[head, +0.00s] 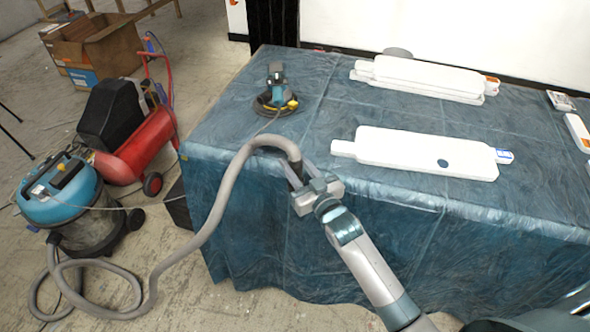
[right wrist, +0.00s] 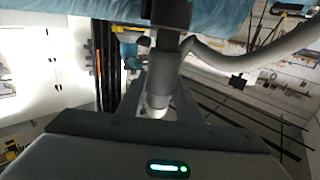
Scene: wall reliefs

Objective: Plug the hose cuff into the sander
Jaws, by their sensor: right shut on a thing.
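The sander (head: 276,78) stands on the covered table near its far left part, with a yellow and dark cable coiled around its base. The grey hose (head: 226,190) rises from the floor over the table's front edge and bends down into my right gripper (head: 294,172). My right gripper is shut on the hose's cuff end, at the front edge of the table, apart from the sander. In the right wrist view the grey cuff (right wrist: 161,78) lies between the fingers, its pale end towards the palm. The fingers partly hide the cuff in the head view. My left gripper is not in view.
The blue sheet-covered table (head: 330,105) holds white relief panels (head: 425,153) to the right and at the back. A blue vacuum (head: 62,190), a red compressor (head: 138,148) and cardboard boxes (head: 105,48) stand on the floor at left. The table is clear between gripper and sander.

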